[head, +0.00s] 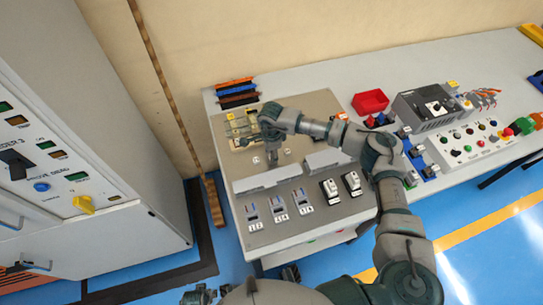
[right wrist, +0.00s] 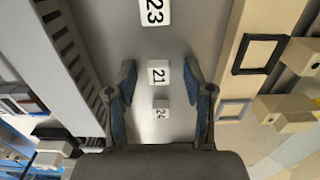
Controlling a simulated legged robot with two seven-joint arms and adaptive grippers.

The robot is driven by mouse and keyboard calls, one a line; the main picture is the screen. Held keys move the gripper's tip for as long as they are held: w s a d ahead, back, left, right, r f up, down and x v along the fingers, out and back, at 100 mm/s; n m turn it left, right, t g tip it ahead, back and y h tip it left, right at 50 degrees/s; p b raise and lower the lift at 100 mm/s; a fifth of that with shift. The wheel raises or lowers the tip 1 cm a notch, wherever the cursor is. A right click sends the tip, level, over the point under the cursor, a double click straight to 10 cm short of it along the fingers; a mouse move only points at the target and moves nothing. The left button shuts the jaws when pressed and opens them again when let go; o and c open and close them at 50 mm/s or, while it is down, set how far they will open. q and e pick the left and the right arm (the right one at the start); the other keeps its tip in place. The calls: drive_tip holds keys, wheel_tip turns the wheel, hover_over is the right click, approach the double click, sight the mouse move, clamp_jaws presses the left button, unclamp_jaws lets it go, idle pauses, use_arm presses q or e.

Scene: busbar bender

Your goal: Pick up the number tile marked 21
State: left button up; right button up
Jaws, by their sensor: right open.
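The white tile marked 21 (right wrist: 159,72) lies on a grey panel in the right wrist view, between the two fingertips of my right gripper (right wrist: 160,76). The fingers are open, with a gap on each side of the tile. A tile marked 23 (right wrist: 155,12) lies beyond it, and a smaller-looking tile marked 24 (right wrist: 161,108) lies nearer the palm. In the head view my right gripper (head: 271,153) points down over the panel; the 21 cannot be read there. A dark part at the bottom edge looks like my left gripper (head: 199,295); its fingers are unclear.
The grey panel (head: 325,108) on the bench carries slotted ducts (head: 270,179) and breakers (head: 277,205). A slotted duct (right wrist: 72,60) and a beige strip (right wrist: 238,62) flank the tiles. A red bin (head: 370,102) stands right of the panel, and a cabinet (head: 90,120) stands left.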

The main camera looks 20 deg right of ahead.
drive_tip(key=shift+a, duration=0.1)
drive_tip(key=shift+c, duration=0.5)
drive_tip(key=shift+r, duration=0.1)
drive_tip(key=c, duration=0.7)
drive_tip(key=shift+d, duration=0.25)
drive_tip(key=shift+c, duration=0.2)
